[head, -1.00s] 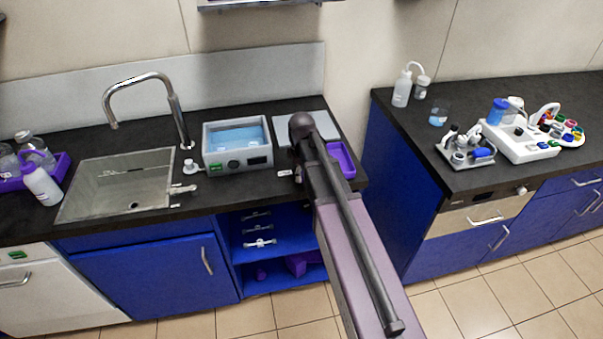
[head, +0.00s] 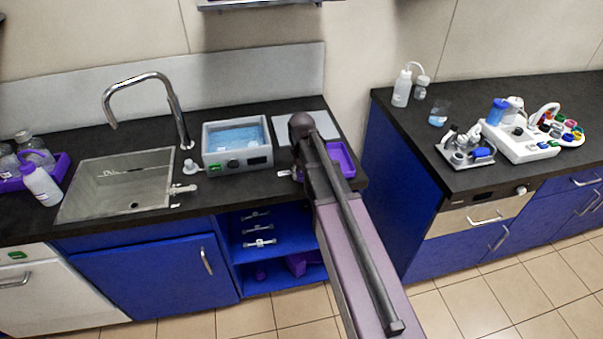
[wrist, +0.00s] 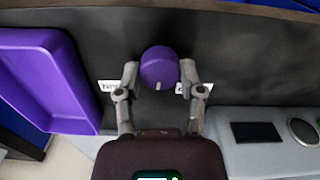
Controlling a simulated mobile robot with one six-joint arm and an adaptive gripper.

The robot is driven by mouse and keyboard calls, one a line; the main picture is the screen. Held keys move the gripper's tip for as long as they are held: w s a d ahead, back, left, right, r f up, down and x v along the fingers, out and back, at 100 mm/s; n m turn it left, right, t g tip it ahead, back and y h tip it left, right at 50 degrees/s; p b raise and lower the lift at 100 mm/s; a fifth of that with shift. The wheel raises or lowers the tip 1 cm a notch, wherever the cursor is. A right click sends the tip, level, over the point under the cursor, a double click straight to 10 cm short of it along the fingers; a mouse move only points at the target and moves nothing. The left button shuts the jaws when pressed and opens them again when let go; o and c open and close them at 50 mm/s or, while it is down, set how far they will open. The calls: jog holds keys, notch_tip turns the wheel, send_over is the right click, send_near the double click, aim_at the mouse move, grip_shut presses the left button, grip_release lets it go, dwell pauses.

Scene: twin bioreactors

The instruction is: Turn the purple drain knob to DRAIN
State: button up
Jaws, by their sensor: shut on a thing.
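The purple drain knob (wrist: 159,66) is round with a short white mark on its edge facing the bottom of the wrist view. My gripper (wrist: 159,72) has one finger on each side of it and is shut on it. White labels stand on either side: the left label (wrist: 108,86) is partly behind a finger, and the right label (wrist: 203,90) is also partly covered, so I cannot read them fully. In the head view my arm hides the knob and most of the gripper.
A purple tray (wrist: 45,75) lies left of the knob in the wrist view; it shows in the head view too (head: 350,172). The grey water bath (head: 237,168) stands to the left, beyond it the sink (head: 115,187). Dark counter (wrist: 255,55) around the knob is clear.

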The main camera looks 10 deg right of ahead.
jog(key=m, duration=0.3)
jog(key=shift+m, duration=0.4)
jog(key=m, duration=0.4)
dwell(0.3)
jog(key=o, duration=1.2)
jog(key=shift+c, duration=0.2)
jog(key=shift+n, duration=0.4)
